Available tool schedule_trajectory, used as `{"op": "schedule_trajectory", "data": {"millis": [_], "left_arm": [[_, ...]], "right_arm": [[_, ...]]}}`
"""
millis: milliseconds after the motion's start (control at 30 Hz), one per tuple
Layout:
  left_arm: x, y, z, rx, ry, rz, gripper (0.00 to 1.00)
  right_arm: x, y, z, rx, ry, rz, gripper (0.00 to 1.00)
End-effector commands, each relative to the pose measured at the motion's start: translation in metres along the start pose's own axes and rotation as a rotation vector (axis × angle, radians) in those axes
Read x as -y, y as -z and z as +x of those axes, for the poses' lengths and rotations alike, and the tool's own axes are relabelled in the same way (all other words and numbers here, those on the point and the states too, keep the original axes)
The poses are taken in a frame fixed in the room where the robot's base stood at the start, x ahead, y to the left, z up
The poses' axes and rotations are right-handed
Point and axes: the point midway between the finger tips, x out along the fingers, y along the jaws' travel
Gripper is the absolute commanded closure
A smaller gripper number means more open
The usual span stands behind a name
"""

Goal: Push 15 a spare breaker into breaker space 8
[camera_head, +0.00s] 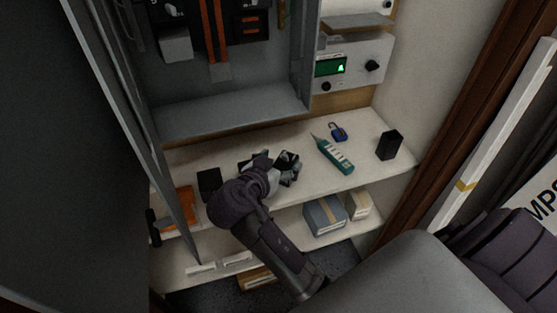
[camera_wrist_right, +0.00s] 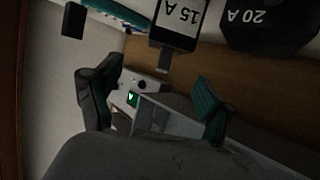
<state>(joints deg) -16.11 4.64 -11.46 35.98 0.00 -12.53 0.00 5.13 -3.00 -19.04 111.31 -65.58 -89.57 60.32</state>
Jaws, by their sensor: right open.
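My right gripper (camera_head: 272,168) is low over the shelf below the electrical panel (camera_head: 230,117) in the head view. Its two fingers stand apart and nothing is between them in the right wrist view (camera_wrist_right: 155,85). A black breaker marked 15 A (camera_wrist_right: 178,28) shows upside down just beyond the fingers, apart from them in the picture. A larger black breaker marked 20 A (camera_wrist_right: 264,22) is to its right. In the head view the gripper partly covers dark pieces here. The panel's lower part is bare; breaker space 8 cannot be made out. My left gripper is not in view.
A teal tester (camera_head: 334,155), a blue padlock (camera_head: 338,132) and a black block (camera_head: 389,145) are on the shelf's right part. Another black block (camera_head: 208,183) is left of the gripper. The open panel door (camera_head: 135,120) bounds the left. Boxes (camera_head: 325,215) sit on the lower shelf.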

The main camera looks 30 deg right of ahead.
Motion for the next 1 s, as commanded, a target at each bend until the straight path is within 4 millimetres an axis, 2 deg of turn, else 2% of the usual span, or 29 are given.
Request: {"op": "schedule_trajectory", "data": {"millis": [133, 300, 400, 600, 833, 1000], "left_arm": [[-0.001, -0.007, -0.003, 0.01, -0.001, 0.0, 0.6], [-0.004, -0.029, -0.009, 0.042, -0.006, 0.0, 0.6], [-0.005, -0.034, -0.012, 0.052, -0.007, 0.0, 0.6], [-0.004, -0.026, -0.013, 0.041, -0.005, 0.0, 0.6], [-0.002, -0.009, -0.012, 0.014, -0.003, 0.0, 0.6], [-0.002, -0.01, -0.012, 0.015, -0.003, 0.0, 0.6]], "right_arm": [[0.0, 0.001, 0.016, -0.003, -0.003, -0.002, 0.19], [0.004, 0.001, 0.036, -0.004, -0.003, -0.004, 0.19], [0.008, -0.001, 0.052, -0.003, -0.004, -0.005, 0.19], [0.008, -0.003, 0.071, -0.001, -0.002, -0.003, 0.19], [0.008, -0.003, 0.072, 0.0, -0.001, -0.001, 0.19], [0.008, -0.004, 0.072, 0.0, 0.0, -0.002, 0.47]]}}
